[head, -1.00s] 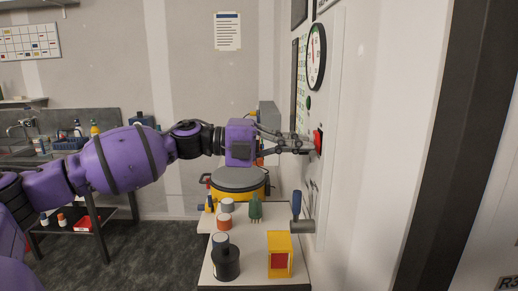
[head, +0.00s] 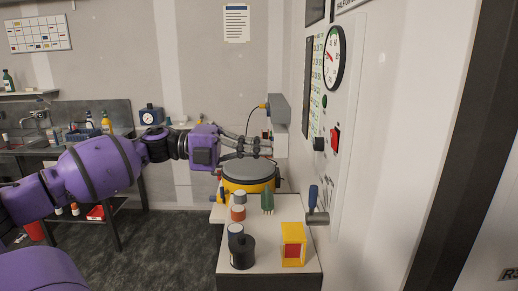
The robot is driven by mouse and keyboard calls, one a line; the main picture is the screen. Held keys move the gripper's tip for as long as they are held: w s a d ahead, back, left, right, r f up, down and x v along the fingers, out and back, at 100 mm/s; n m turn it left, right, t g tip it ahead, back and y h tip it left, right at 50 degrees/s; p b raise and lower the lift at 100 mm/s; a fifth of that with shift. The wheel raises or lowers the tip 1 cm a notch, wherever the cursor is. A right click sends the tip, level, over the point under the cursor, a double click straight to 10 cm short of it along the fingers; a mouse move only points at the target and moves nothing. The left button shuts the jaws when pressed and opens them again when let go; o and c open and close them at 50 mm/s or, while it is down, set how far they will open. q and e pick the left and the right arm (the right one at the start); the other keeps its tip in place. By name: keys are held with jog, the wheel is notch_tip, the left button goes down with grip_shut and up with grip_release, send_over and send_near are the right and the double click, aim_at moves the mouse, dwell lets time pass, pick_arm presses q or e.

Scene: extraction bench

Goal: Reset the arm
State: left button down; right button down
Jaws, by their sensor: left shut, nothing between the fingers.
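My left arm comes in from the left in the head view. Its gripper (head: 268,147) is shut and empty, pointing right, above and behind the bench items. Its fingertips are clear of the wall panel. On the panel (head: 350,185) are a red switch (head: 335,140), a black knob (head: 319,144) and a round gauge (head: 334,57). My right gripper is not in view.
A sink counter (head: 85,125) stands at the left.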

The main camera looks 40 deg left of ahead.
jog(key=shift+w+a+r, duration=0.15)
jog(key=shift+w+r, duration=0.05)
